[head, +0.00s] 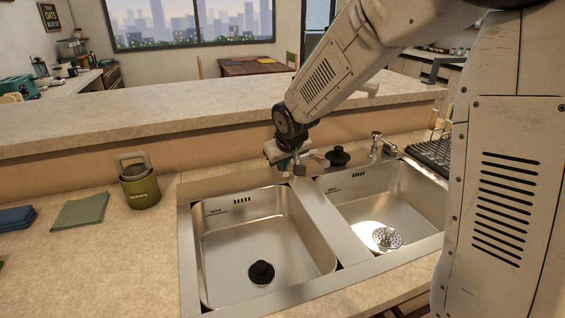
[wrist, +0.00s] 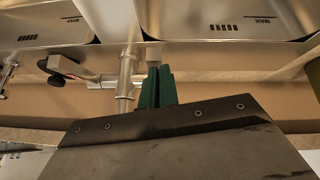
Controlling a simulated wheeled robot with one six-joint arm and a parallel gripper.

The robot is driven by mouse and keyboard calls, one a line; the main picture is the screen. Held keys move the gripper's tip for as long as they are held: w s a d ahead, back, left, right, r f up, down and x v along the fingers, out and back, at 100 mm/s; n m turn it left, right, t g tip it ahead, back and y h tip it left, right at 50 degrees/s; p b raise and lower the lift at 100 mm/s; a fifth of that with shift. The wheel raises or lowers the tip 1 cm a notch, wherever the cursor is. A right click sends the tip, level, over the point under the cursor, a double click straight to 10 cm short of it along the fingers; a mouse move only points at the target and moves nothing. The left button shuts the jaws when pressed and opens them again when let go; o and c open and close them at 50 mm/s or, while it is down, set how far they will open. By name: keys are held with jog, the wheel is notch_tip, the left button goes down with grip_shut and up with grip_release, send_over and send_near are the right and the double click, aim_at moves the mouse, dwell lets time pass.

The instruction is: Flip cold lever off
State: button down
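The chrome sink faucet (wrist: 127,72) rises in the wrist view as a vertical post. In the head view the faucet (head: 299,168) is partly hidden behind my gripper. A thin horizontal lever (wrist: 101,83) sticks out left of the post in the wrist view. A small grey block (wrist: 153,52) shows on the post's other side, at my fingertips; I cannot tell whether they touch it. My gripper (wrist: 156,80) has its green fingers close together with nothing visible between them. In the head view my gripper (head: 273,152) is just left of the faucet. No hot or cold marking shows.
Two steel basins lie in front, the left basin (head: 215,250) and the right basin (head: 405,185). A green canister (head: 140,190) is at left. A raised counter (head: 150,122) runs behind.

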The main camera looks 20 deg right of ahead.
jog(key=shift+s+d+f, duration=0.1)
jog(key=shift+s+f, duration=0.3)
jog(key=shift+f, duration=0.2)
notch_tip(320, 180, up, 5)
jog(key=w, duration=0.1)
jog(key=s+a+r, duration=0.2)
jog(key=s+r, duration=0.2)
jog(key=s, duration=0.5)
jog(key=s+d+m+g, duration=0.1)
jog(key=s+d+g, duration=0.1)
jog(key=s, duration=1.2)
jog(key=s+d+r+m+g, duration=0.1)
jog(key=s+d+g, duration=0.1)
jog(key=s, duration=1.1)
jog(key=shift+s+d+r+g+y, duration=0.15)
jog(key=shift+s+g+y, duration=0.15)
jog(key=shift+s+g, duration=0.15)
